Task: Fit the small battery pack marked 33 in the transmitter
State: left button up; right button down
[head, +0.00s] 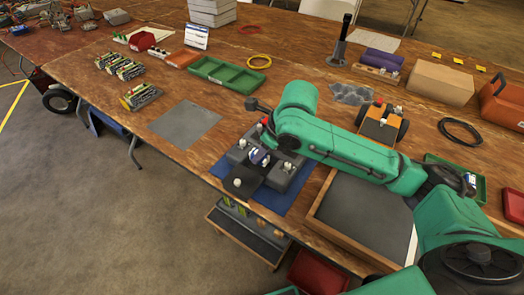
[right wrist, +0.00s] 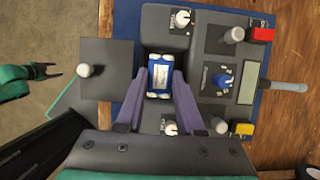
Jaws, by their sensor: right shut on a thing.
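The grey transmitter (head: 283,172) lies on a blue mat (head: 272,199) at the table's front edge; it fills the right wrist view (right wrist: 203,70). Its dark cover plate with a white knob (right wrist: 105,70) stands out to the left side, open. My right gripper (right wrist: 161,88) is shut on the small blue and white battery pack (right wrist: 160,72), over the dark bay in the transmitter's middle. I cannot tell how deep the pack sits or read its mark. My left gripper (right wrist: 52,71) shows at the left of the right wrist view, open and empty, away from the transmitter.
A dark tray with a wooden rim (head: 357,217) lies right of the transmitter. A grey mat (head: 185,124), a green divided tray (head: 228,75) and several packs (head: 140,96) lie to the left. An orange-topped wheeled thing (head: 380,124) stands behind my right arm.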

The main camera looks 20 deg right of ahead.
jog(key=shift+f+b, duration=0.85)
jog(key=shift+f, duration=1.2)
jog(key=shift+c, duration=2.2)
grip_release()
jog(key=p+v, duration=0.2)
jog(key=v, duration=1.2)
jog(key=shift+d+r, duration=0.2)
jog(key=shift+r, duration=0.05)
jog(key=shift+f, duration=0.1)
